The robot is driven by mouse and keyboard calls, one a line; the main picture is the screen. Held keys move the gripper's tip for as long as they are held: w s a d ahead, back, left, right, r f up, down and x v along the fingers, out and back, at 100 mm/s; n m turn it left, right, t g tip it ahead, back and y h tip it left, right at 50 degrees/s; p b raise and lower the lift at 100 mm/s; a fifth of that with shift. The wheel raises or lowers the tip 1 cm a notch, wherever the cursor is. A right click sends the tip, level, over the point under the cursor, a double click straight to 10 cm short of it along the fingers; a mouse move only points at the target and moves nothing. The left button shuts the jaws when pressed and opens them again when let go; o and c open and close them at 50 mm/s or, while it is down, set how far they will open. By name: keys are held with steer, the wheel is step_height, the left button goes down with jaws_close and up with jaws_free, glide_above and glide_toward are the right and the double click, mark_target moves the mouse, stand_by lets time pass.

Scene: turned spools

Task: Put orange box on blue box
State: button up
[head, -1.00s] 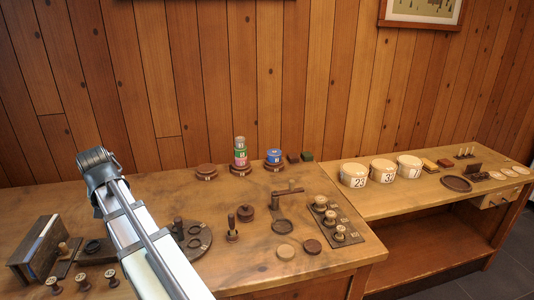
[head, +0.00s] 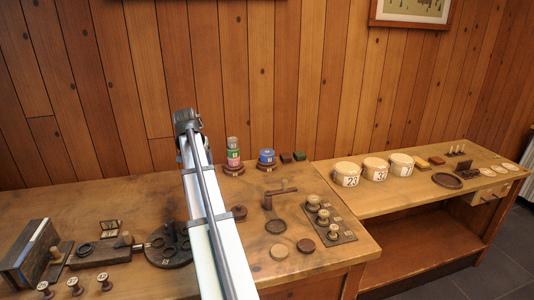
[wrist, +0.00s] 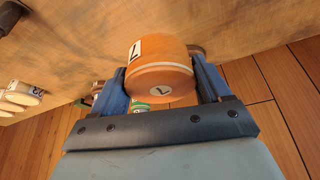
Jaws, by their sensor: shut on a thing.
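My gripper (wrist: 160,68) is shut on the orange box (wrist: 158,52), a round lidded box with a white label, in the wrist view. A blue finger lies on each side of it. In the head view my arm hides the gripper and the orange box. The blue box (head: 266,156) is a short round box on a dark round stand (head: 266,167) at the back of the table. It stands apart from my arm, to its right. I cannot make it out in the wrist view.
Left of the blue box a stack of round boxes, with a green box (head: 233,154) in it, stands on another stand. Two small blocks (head: 292,156) lie to the right. A post with a crossbar (head: 280,190) stands nearer the front. The wooden wall is close behind.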

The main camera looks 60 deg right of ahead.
steer(key=s+d+r+m+g, duration=0.15)
steer(key=s+d, duration=0.25)
steer(key=d, duration=0.9)
steer(key=s+d+r+m, duration=0.1)
steer(key=s+d+m, duration=0.2)
steer(key=d, duration=1)
steer(key=m+g, duration=0.2)
steer(key=m, duration=0.2)
glide_above(269, 151)
steer(key=a, duration=0.1)
steer(key=shift+n+t+h, duration=0.25)
steer(key=shift+h, duration=0.05)
steer(key=shift+w+a+f, duration=0.1)
steer(key=shift+w+f, duration=0.05)
steer(key=shift+f, duration=2.1)
steer(key=shift+w+a+f, duration=0.1)
steer(key=shift+f, duration=2.15)
steer(key=shift+f, duration=0.15)
steer(key=o, duration=1)
steer(key=v, duration=1.2)
steer(key=shift+w, duration=0.15)
